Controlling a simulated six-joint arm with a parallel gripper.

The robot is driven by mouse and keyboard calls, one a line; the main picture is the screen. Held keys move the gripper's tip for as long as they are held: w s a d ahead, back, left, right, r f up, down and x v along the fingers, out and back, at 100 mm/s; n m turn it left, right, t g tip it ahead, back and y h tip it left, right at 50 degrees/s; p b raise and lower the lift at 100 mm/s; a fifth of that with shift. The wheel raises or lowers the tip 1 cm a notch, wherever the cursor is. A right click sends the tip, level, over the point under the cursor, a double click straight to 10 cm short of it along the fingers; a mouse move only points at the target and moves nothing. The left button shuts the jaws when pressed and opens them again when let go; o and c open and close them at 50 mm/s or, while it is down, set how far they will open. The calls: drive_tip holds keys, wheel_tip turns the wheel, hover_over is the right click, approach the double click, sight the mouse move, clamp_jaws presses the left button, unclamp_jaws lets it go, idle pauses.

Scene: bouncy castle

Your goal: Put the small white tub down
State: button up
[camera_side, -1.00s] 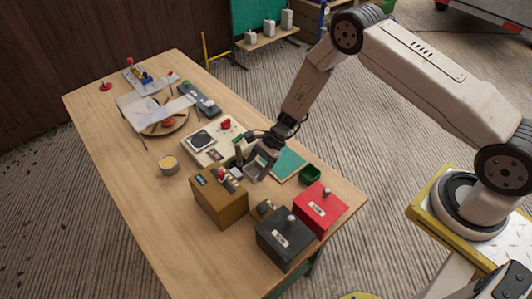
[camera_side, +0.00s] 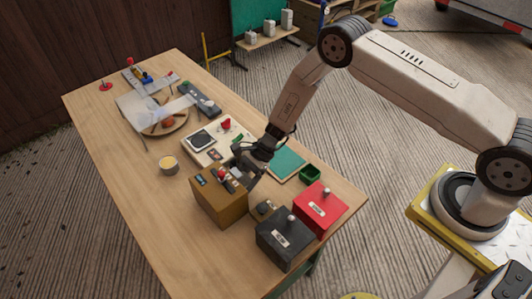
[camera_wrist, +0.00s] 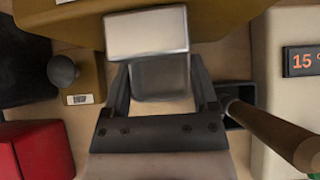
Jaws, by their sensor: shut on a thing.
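My gripper (camera_side: 240,172) is low over the table, just behind the brown box (camera_side: 219,200) in the side view. In the wrist view my gripper (camera_wrist: 162,80) is shut on a small whitish, box-like tub (camera_wrist: 147,33), with a greyer, shaded face towards me. The tub is right beside the brown box (camera_wrist: 215,15) there; I cannot tell whether they touch, or whether its base rests on the table. In the side view the tub is hidden or too small to make out.
A red box (camera_side: 321,208) and a black box (camera_side: 286,241) stand at the near right. A pale panel with a display (camera_wrist: 303,62) and a wooden handle (camera_wrist: 268,130) are close on the right in the wrist view.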

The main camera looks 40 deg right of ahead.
drive_tip(key=shift+f, duration=0.6)
drive_tip(key=o, duration=1.1)
drive_tip(key=shift+r, duration=0.15)
drive_tip(key=shift+r, duration=0.4)
drive_tip(key=shift+d+r, duration=0.25)
drive_tip(key=shift+r, duration=0.1)
drive_tip(key=v, duration=1.1)
drive_tip(key=shift+d, duration=0.15)
drive_tip(key=shift+r, duration=0.1)
